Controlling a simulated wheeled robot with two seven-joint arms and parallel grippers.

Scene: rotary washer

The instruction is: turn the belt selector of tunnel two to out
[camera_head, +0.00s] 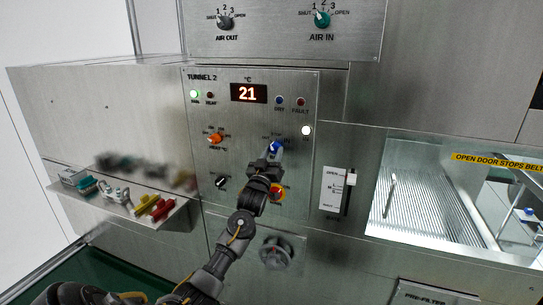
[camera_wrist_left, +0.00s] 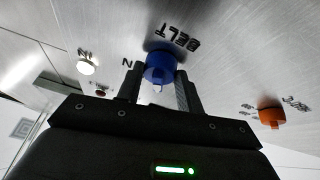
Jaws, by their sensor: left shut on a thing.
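The belt selector is a blue knob (camera_head: 275,147) on the tunnel two panel (camera_head: 199,128), at the right of the orange knob (camera_head: 215,139). My left gripper (camera_head: 270,158) reaches up to it from below and is shut on it. In the left wrist view the blue knob (camera_wrist_left: 160,68) sits between the two fingers (camera_wrist_left: 160,88), with the word BELT printed beside it. The gripper covers part of the knob and its labels, so I cannot tell which position it points to. My right gripper is not in view.
A red and yellow button (camera_head: 278,193) sits just below the gripper. A black knob (camera_head: 221,182) is at lower left. A shelf (camera_head: 140,212) with several fittings juts out on the left. A slider plate (camera_head: 335,190) and a window are on the right.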

